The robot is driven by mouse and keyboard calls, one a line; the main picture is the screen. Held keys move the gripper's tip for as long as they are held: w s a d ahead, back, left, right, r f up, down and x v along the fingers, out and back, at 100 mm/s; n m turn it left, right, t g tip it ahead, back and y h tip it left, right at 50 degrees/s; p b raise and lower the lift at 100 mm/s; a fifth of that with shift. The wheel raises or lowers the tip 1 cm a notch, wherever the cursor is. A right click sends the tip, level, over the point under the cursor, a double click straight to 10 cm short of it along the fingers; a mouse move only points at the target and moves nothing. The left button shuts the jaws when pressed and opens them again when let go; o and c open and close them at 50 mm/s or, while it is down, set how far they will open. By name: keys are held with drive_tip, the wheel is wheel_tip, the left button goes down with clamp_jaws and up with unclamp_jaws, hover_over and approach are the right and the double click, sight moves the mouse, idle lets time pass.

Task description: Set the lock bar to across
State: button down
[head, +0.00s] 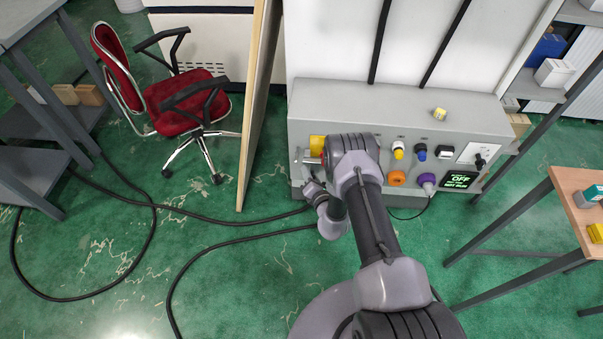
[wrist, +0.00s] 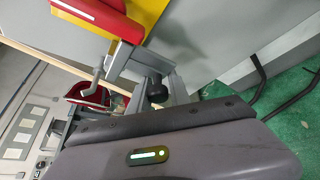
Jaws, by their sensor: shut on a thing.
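The yellow plate also shows at the left of the machine's front in the head view (head: 317,145). There my arm hides most of the bar and the fingertips. I cannot tell the bar's exact angle.
The grey machine (head: 400,98) carries several coloured knobs and a display (head: 460,180) reading OFF. A panel edge (head: 257,110) stands upright at its left, with a red chair (head: 185,100) beyond. Black cables (head: 230,220) cross the green floor. A wooden-topped table (head: 575,205) stands right.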

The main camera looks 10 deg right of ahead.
drive_tip(key=shift+w+d+r, duration=0.25)
drive_tip(key=shift+w+r, duration=0.1)
drive_tip(key=shift+r, duration=0.05)
drive_tip(key=c, duration=1.3)
unclamp_jaws()
drive_tip(key=shift+d, duration=0.1)
drive_tip(key=shift+s+f, duration=0.1)
drive_tip(key=shift+s, duration=0.05)
drive_tip(key=shift+s+f, duration=0.1)
drive_tip(key=shift+f, duration=0.05)
